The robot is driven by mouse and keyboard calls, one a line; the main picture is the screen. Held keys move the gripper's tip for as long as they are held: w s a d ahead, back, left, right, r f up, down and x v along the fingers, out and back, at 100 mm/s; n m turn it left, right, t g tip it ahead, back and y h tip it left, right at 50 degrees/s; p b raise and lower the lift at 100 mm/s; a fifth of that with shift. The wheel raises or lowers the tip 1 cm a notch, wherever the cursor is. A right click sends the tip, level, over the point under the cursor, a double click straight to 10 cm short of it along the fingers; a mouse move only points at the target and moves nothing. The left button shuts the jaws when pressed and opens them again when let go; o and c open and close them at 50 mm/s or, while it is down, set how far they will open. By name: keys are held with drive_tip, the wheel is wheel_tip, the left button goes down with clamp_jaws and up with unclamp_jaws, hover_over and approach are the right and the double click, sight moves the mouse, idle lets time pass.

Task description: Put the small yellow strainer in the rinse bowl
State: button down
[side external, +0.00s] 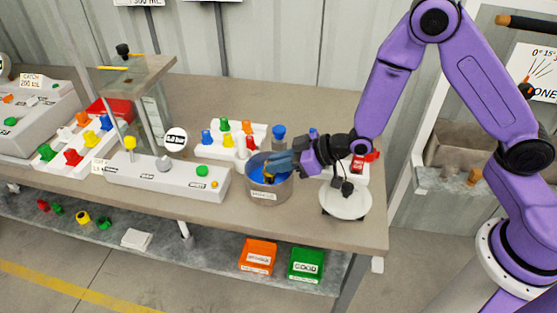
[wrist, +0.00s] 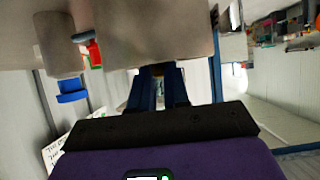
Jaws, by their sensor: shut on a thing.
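The rinse bowl (side external: 268,195) is a round grey metal pot with a blue inside and a white label, standing near the bench's front edge in the side view. My gripper (side external: 268,167) reaches in from the right, tilted low, with its fingertips over the bowl's opening. It is shut on a small yellow piece at the fingertips, the small yellow strainer (side external: 267,181), mostly hidden by the fingers and bowl. I cannot tell whether it touches the bowl. In the wrist view the dark blue fingers (wrist: 162,80) show, but the strainer cannot be made out.
Left of the bowl is a long grey block (side external: 165,182) with knobs. Behind stands a white rack (side external: 215,152) of coloured parts. A round white plate (side external: 345,204) is at right. Orange (side external: 258,256) and green (side external: 306,264) bins sit on the lower shelf.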

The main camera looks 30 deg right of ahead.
drive_tip(key=shift+f, duration=0.2)
drive_tip(key=c, duration=1.1)
unclamp_jaws()
drive_tip(key=shift+r, duration=0.1)
drive_tip(key=shift+r, duration=0.25)
drive_tip(key=v, duration=1.2)
drive_tip(key=shift+r, duration=0.25)
drive_tip(key=shift+s, duration=0.1)
